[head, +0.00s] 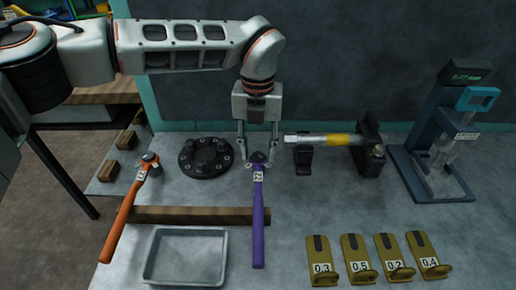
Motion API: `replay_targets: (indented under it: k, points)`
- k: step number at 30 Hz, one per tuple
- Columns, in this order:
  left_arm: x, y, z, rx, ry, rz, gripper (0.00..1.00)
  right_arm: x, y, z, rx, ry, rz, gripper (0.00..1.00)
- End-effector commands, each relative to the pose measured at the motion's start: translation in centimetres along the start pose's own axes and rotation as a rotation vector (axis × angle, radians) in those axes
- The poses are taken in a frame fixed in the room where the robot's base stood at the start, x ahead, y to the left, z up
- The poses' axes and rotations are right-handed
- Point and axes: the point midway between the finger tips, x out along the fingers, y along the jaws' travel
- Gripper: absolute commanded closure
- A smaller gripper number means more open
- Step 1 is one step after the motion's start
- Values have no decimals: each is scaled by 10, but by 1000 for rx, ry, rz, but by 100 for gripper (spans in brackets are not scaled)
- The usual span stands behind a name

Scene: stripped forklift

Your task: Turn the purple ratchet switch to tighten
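The purple ratchet (258,220) lies with its handle pointing toward the front, its upper part by a wooden bar. Its dark head, with a switch too small to make out, is at the far end, just above a white "2" label. My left gripper (258,153) points down over this head. Its two fingers are apart, one on each side of the head. I cannot tell whether they touch it. My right gripper is not in view.
An orange ratchet (127,210) and a black round flange (206,156) are to the left. A grey tray (187,281) is in front. A yellow-banded tool (338,140) on a stand, a blue device (436,140) and several numbered yellow holders (322,255) are to the right.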

Motion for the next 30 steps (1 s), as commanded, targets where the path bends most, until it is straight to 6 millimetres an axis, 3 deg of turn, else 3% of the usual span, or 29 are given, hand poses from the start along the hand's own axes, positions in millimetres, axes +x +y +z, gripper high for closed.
replay_targets:
  k: [1,3,17,30]
  points:
    - [0,0,0,0,0,0,81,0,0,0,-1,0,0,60]
    - [0,0,0,0,0,0,99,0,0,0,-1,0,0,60]
    - [-2,0,-1,68,0,1,99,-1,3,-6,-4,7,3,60]
    - [-4,0,0,422,-2,2,99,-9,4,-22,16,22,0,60]
